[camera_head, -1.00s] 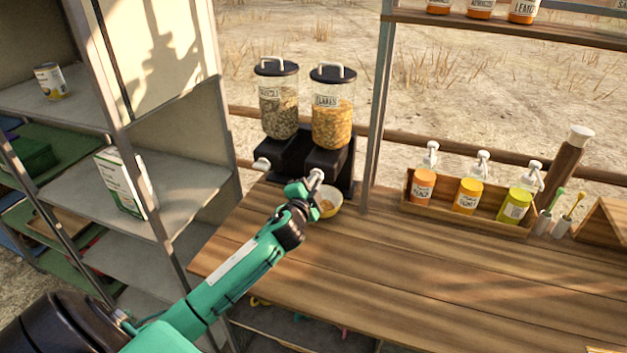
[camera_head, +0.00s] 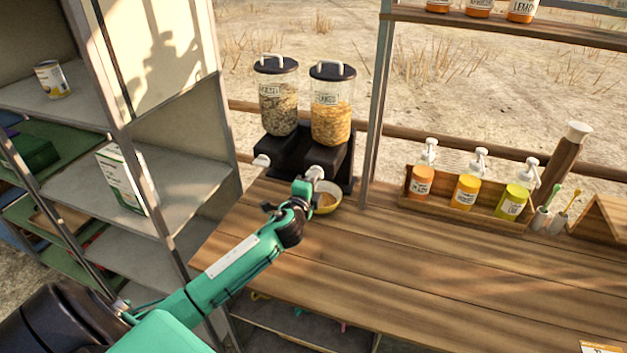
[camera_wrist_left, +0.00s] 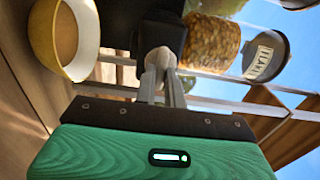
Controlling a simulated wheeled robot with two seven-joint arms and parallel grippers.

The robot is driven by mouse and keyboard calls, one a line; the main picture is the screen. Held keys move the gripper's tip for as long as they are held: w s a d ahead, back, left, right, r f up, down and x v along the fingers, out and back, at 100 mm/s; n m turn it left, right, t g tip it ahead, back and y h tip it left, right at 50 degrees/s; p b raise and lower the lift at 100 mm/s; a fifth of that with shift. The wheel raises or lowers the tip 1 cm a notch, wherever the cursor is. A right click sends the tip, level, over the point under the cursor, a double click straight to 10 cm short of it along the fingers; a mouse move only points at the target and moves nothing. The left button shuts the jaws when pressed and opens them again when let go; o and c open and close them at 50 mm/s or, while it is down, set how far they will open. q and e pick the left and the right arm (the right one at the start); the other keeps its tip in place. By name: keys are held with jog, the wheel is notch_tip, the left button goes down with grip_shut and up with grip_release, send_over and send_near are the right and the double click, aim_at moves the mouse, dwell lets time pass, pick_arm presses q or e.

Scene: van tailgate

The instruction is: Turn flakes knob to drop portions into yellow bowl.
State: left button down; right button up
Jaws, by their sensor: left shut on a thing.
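The flakes dispenser (camera_head: 331,112) is a clear canister of golden flakes with a black lid, on a black base at the back of the wooden counter. It also shows in the left wrist view (camera_wrist_left: 212,45). Its pale knob (camera_wrist_left: 160,58) sticks out at the front of the base. My left gripper (camera_head: 309,180) is shut on this knob; its two fingers flank it in the left wrist view (camera_wrist_left: 161,80). The yellow bowl (camera_head: 330,205) stands on the counter under the dispenser, partly hidden by my gripper, with some flakes inside. Its pale inside shows in the wrist view (camera_wrist_left: 76,35). My right gripper is not in view.
A second dispenser (camera_head: 278,108) with darker contents and its own knob (camera_head: 262,161) stands close on the left. A wooden caddy of pump bottles (camera_head: 466,209) stands on the right. A metal shelf (camera_head: 190,185) is on the left. The counter's middle is clear.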

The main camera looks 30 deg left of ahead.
pick_arm(q)
jog(key=c, duration=1.5)
grip_release()
jog(key=shift+b+v, duration=1.55)
jog(key=shift+v, duration=5.35)
jog(key=shift+o, duration=0.6)
jog(key=shift+d, duration=0.1)
